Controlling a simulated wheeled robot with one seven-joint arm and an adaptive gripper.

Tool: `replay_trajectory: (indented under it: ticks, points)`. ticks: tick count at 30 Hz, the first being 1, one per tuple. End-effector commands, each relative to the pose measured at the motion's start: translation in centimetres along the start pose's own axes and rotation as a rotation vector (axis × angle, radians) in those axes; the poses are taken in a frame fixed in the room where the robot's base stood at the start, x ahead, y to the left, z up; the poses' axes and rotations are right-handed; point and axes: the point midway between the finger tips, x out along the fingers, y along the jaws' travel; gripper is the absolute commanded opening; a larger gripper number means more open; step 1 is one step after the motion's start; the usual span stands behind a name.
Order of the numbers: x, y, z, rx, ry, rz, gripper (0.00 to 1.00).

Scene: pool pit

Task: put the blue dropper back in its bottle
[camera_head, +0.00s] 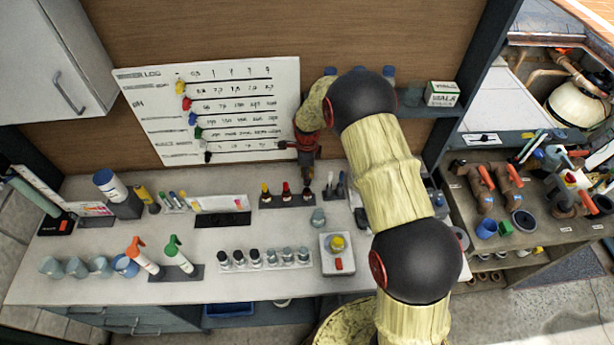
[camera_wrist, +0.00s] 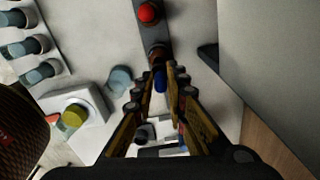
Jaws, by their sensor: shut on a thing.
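My gripper (camera_wrist: 165,72) is shut on the blue dropper (camera_wrist: 160,80), whose blue bulb shows between the fingertips in the wrist view. A brown bottle (camera_wrist: 157,53) stands in the dark rack (camera_wrist: 150,33), just beyond the fingertips. The dropper's lower end is hidden, so I cannot tell whether it is inside the bottle. In the head view my gripper (camera_head: 308,172) points down over the right end of the small bottle rack (camera_head: 275,203). The dropper is too small to make out there.
A red-topped bottle (camera_wrist: 149,12) stands in the same rack. A white device with a yellow knob (camera_head: 338,243) and a small grey-blue cup (camera_head: 318,217) stand in front. A row of capped vials (camera_head: 272,258) is at front left. The whiteboard (camera_head: 222,105) stands close behind my gripper.

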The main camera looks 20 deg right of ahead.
Motion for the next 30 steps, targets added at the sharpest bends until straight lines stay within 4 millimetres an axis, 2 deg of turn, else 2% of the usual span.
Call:
replay_trajectory:
  ticks: [21, 30]
  points:
    - [3.1, 0.1, 0.0, 0.0, 0.0, 0.0, 0.09]
    - [3.2, 0.0, 0.0, 0.0, 0.0, 0.0, 0.09]
